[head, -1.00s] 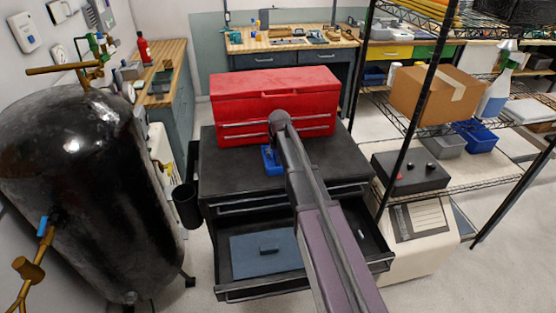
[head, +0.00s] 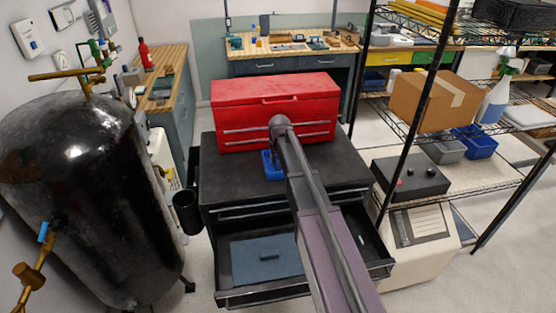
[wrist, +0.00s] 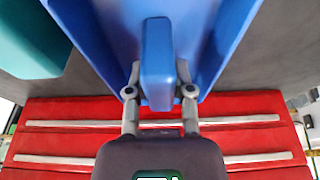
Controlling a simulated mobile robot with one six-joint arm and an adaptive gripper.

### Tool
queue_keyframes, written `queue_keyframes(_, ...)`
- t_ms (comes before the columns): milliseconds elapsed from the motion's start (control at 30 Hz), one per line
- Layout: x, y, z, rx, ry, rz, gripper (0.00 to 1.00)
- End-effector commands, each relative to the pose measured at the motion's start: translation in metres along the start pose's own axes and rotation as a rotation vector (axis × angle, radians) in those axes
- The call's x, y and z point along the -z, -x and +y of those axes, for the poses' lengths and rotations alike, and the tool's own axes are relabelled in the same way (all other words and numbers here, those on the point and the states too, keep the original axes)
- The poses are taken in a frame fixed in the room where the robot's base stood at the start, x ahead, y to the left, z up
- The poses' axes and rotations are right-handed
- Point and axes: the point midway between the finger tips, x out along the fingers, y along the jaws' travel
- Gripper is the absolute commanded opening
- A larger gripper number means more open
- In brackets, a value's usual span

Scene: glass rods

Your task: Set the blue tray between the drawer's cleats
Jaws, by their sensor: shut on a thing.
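The blue tray (wrist: 205,25) fills the upper middle of the wrist view, with its upright handle between my gripper's fingers. My gripper (wrist: 158,85) is shut on that handle. In the head view part of the blue tray (head: 270,167) shows over the black cabinet top, just in front of the red toolbox; my arm hides the rest. I cannot tell whether it touches the top. The open drawer (head: 225,296) is below, at the cabinet's front. A flat grey-blue panel with a dark handle (head: 268,258) lies in it. I cannot make out the cleats.
The red toolbox (head: 275,110) stands at the back of the cabinet top (head: 225,180). A teal object (wrist: 30,40) is at the left in the wrist view. A black tank (head: 85,190) stands left and a wire shelf (head: 470,180) right. A dark cup (head: 187,212) hangs at the cabinet's left side.

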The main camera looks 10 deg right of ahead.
Motion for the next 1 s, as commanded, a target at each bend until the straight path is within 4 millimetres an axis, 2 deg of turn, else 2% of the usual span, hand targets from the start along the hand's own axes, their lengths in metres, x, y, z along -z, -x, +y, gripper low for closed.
queue_keyframes(400, 0.01, 0.034, 0.0, 0.0, 0.0, 0.0, 0.0)
queue_keyframes(500, -0.02, 0.04, 0.0, 0.0, 0.0, 0.0, 0.0)
queue_keyframes(700, -0.064, 0.056, 0.001, 0.0, 0.0, 0.0, 0.0)
queue_keyframes(1000, -0.118, 0.076, 0.001, 0.0, 0.0, 0.0, 0.0)
